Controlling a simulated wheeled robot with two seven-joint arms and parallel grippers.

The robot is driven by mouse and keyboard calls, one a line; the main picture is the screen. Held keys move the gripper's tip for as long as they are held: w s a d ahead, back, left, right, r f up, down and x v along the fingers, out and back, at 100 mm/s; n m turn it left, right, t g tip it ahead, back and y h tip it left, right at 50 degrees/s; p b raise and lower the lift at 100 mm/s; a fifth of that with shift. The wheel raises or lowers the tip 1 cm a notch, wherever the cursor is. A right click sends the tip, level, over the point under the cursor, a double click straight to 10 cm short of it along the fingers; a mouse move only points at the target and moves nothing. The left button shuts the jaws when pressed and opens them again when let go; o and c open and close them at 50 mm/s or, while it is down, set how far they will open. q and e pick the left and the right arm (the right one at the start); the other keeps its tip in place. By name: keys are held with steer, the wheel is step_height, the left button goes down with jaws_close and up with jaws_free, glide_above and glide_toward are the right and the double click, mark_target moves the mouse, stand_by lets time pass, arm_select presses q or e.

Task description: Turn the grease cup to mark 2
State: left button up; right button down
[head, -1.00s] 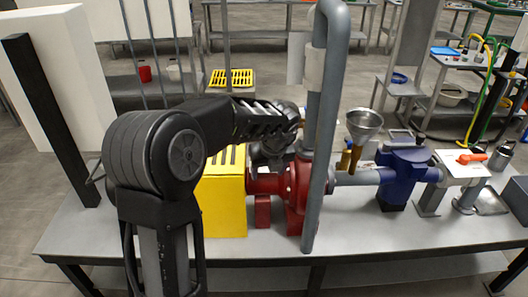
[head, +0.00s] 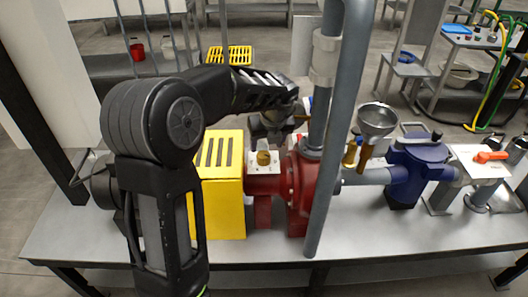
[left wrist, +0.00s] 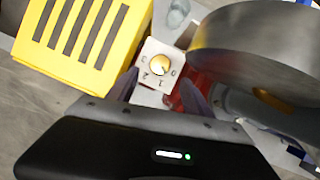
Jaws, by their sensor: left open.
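The grease cup (head: 263,158) is a small round brass knob on a white plate with marks. It sits on top of the red pump housing, just right of the yellow slotted guard. In the left wrist view the grease cup (left wrist: 159,66) shows from above with digits around it; I cannot tell for certain which mark it points to. My left gripper (head: 270,128) is just above and behind the cup, apart from it. Its fingers (left wrist: 160,94) are spread with nothing between them. My right gripper is not in view.
The yellow guard (head: 217,205) stands left of the cup. A tall grey pipe (head: 338,130) rises close on the right. A metal funnel (head: 377,119), a blue valve body (head: 418,165) and an orange-handled valve (head: 489,156) stand further right. The bench's front strip is clear.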

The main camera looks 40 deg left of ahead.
mark_target(264, 155)
arm_select(q)
steer(key=p+x, duration=0.1)
steer(key=x, duration=0.7)
jaws_close()
stand_by(0.7)
